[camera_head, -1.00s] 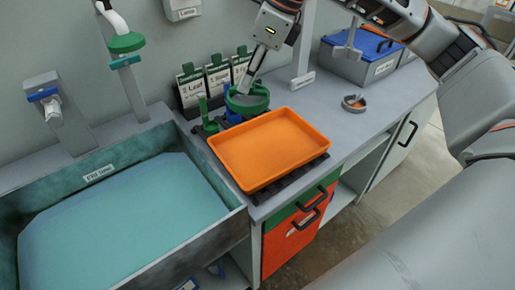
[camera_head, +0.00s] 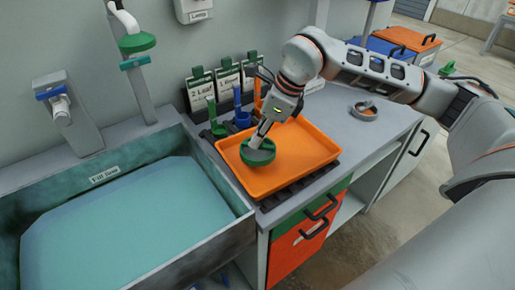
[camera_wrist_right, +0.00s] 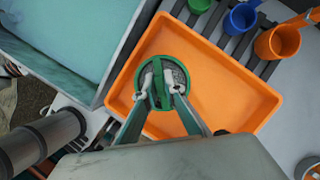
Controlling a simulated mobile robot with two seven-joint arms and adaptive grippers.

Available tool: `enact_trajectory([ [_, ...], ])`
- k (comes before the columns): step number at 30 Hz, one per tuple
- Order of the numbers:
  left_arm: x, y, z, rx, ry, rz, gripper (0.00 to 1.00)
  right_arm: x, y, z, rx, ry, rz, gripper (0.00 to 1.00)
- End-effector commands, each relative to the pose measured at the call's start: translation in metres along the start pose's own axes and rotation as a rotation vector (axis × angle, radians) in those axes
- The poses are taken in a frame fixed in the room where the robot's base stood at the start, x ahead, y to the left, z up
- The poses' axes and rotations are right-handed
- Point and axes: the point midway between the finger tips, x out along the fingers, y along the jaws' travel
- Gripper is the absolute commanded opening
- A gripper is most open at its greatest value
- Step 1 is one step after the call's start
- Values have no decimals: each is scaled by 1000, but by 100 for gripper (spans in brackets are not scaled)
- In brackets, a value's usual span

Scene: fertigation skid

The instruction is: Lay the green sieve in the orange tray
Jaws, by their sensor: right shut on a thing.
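The green sieve (camera_head: 258,154) is a round green ring with a grey mesh. It is over the left part of the orange tray (camera_head: 310,160). My right gripper (camera_head: 260,139) is shut on the sieve from above. In the right wrist view the gripper's fingers (camera_wrist_right: 159,88) reach onto the sieve (camera_wrist_right: 178,72), which lies within the outline of the orange tray (camera_wrist_right: 240,106). I cannot tell whether the sieve touches the tray floor. My left gripper is not in view.
A basin of teal water (camera_head: 130,225) lies left of the tray. Behind the tray stand a green scoop (camera_head: 217,122), a blue cup (camera_head: 242,117) and labelled cards (camera_head: 202,90). A small grey bowl (camera_head: 364,111) sits on the counter at right.

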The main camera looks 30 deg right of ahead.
Motion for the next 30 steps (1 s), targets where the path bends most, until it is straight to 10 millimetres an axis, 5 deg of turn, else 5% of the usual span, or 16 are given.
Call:
enact_trajectory([
  [9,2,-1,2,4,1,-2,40,37,0,-16,2,2,2,0],
  [21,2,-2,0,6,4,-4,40,41,0,-17,0,0,0,0],
  [24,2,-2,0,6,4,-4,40,41,0,-17,0,0,0,26],
  [30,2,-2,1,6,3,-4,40,41,0,-17,0,0,0,26],
])
